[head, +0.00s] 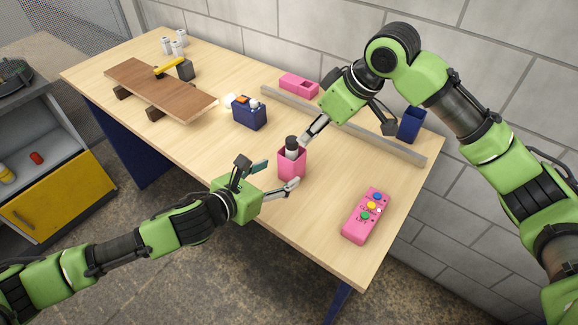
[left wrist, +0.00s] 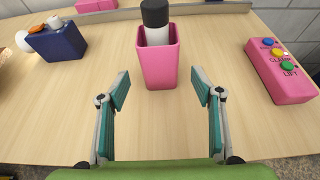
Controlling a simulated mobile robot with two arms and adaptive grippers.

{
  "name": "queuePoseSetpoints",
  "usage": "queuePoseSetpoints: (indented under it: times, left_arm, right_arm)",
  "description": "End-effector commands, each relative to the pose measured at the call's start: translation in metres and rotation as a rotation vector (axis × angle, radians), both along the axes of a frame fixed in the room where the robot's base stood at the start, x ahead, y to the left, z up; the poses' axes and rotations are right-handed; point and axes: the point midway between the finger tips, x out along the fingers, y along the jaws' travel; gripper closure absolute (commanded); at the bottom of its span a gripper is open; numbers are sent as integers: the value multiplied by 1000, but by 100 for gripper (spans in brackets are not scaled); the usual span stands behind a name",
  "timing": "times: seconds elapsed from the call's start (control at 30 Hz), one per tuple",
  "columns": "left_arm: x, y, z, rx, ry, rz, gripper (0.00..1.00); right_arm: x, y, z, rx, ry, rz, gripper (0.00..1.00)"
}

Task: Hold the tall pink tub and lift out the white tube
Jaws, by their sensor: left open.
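The tall pink tub (head: 291,168) stands upright on the table; it also shows in the left wrist view (left wrist: 158,68). The white tube (head: 291,154) with a black cap stands in it, its upper part above the rim and its lower part hidden; it shows in the left wrist view (left wrist: 157,36) too. My left gripper (head: 278,177) is open and empty, at the tub's near left side. In the left wrist view the tub lies ahead, between the spread fingers (left wrist: 161,84). My right gripper (head: 305,139) is just right of the black cap; its finger gap is unclear.
A pink button box (head: 366,216) lies at the right. A blue container with small items (head: 249,115) stands left of the tub. A grey rail (head: 345,127) runs behind, with a low pink bin (head: 298,85) and a blue bin (head: 411,125) beyond. A brown board (head: 160,88) lies farther left.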

Motion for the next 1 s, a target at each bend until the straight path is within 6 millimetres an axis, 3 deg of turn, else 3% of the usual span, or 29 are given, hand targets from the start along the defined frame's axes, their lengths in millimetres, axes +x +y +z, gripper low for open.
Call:
queuePoseSetpoints:
  times: [0.2, 0.4, 0.87, 1.0]
  left_arm:
    - [31, -23, -15, -2, 0, 1, 40]
    - [49, -35, -24, -1, 0, 1, 40]
    - [56, -40, -28, -1, 0, 0, 40]
    - [56, -40, -28, -1, 0, 1, 77]
  right_arm:
    - [0, 0, 0, 0, 0, 0, 72]
    - [0, 0, 0, 0, 0, 0, 72]
    - [0, 0, 0, 0, 0, 0, 72]
    - [0, 0, 0, 0, 0, 0, 72]
